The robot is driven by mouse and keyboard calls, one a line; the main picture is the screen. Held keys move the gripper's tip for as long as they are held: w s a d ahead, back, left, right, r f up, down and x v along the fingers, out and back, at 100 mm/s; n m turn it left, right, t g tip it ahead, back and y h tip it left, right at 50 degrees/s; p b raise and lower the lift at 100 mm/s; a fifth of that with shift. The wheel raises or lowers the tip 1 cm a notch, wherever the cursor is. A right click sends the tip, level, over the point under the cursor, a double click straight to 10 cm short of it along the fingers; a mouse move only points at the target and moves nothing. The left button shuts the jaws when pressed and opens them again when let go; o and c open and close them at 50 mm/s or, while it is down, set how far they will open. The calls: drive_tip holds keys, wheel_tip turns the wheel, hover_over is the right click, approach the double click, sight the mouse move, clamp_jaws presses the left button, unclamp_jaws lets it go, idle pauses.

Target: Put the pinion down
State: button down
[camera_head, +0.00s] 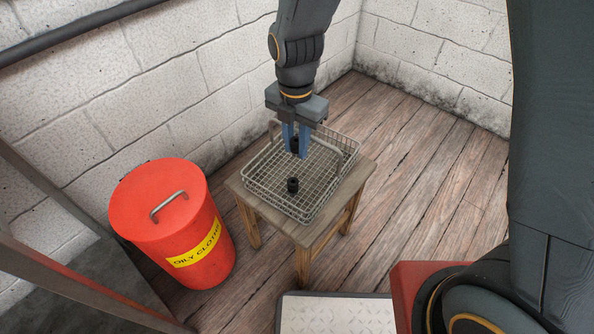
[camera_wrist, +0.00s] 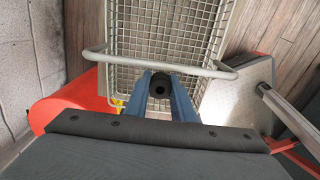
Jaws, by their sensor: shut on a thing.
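My gripper (camera_head: 295,147) points down over the wire basket, its two blue fingers shut on a small dark cylinder, the pinion (camera_head: 294,144). In the wrist view the pinion (camera_wrist: 160,86) shows end-on between the fingertips (camera_wrist: 160,92), with a dark round hole in its middle. It appears to be held above the basket floor; the exact gap cannot be told. The wire basket (camera_head: 268,202) has an open grid floor and low walls, and it also shows in the wrist view (camera_wrist: 172,38). A second small dark stepped piece (camera_head: 292,186) stands on the basket floor, nearer the front.
The basket sits on a wooden stool (camera_head: 330,205). Its raised wire handle (camera_wrist: 105,52) crosses close to my fingers in the wrist view. A red oily cloths bin (camera_head: 165,215) stands at the left. White block walls rise behind. Much of the basket floor is bare.

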wheel_tip(320, 180, down, 10)
drive_tip(key=shift+r+b, duration=0.2)
drive_tip(key=shift+b, duration=0.8)
drive_tip(key=shift+f, duration=0.15)
drive_tip(key=c, duration=1.5)
unclamp_jaws()
wheel_tip(320, 180, up, 12)
drive_tip(key=p, duration=0.3)
drive_tip(key=s+d+r+m, duration=0.4)
drive_tip(key=s+r+m, duration=0.1)
drive_tip(key=m, duration=0.3)
drive_tip(key=s+d+r+m, duration=0.4)
drive_tip(key=s+r+m, duration=0.1)
drive_tip(key=m, duration=0.4)
drive_tip(key=s+d+r+m, duration=0.4)
drive_tip(key=s+r+m, duration=0.1)
drive_tip(key=m, duration=0.4)
drive_tip(key=shift+s+d+r+y, duration=0.1)
drive_tip(key=shift+s+r+y, duration=0.2)
drive_tip(key=shift+s, duration=0.1)
